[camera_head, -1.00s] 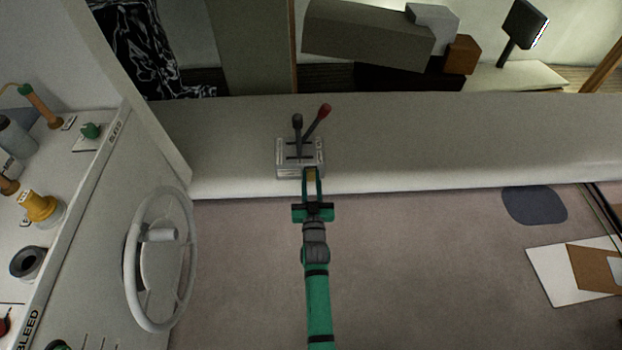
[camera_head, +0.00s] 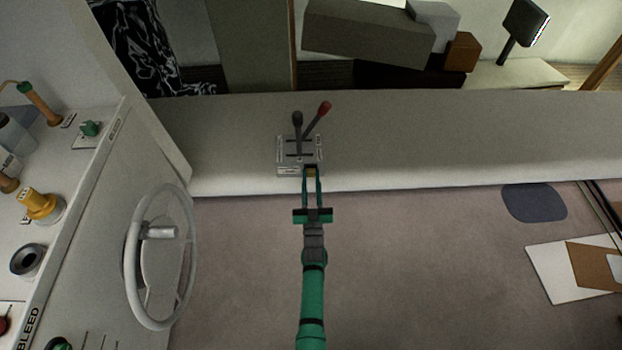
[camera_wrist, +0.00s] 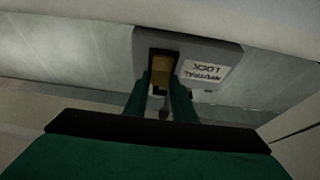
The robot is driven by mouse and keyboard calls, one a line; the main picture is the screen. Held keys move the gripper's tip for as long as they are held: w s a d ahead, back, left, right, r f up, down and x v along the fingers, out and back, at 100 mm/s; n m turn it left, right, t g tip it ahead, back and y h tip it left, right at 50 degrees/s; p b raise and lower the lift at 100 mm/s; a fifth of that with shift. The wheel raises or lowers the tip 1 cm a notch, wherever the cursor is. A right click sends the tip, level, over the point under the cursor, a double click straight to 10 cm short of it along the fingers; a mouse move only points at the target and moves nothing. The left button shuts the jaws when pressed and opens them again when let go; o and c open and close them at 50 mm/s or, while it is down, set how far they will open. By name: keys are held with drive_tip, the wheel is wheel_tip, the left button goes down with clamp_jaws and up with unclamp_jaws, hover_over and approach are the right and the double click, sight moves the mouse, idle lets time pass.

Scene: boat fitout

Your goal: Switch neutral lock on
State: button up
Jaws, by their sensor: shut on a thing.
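The grey control box (camera_head: 287,158) sits on the front edge of the long counter, with a black-knobbed lever (camera_head: 297,120) and a red-knobbed lever (camera_head: 321,110) on top. In the wrist view, the box's near face carries a white NEUTRAL LOCK label (camera_wrist: 204,71) beside a dark slot with a yellow-brown switch (camera_wrist: 162,68). My gripper (camera_head: 311,177) is at that face, its green fingers at the switch. In the wrist view the fingers (camera_wrist: 166,85) are close together on it and hide its lower part. I cannot read the switch's position.
The pale counter (camera_head: 450,135) runs across the back. A white steering wheel (camera_head: 130,275) and a panel with valves stand at the left. The floor (camera_head: 420,260) in front is mostly clear, with a dark oval mat (camera_head: 534,203) and flat boards at the right.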

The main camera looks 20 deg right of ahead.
drive_tip(key=shift+d, duration=0.1)
drive_tip(key=o, duration=1.1)
drive_tip(key=shift+c, duration=0.2)
drive_tip(key=v, duration=1.1)
drive_tip(key=shift+s, duration=0.1)
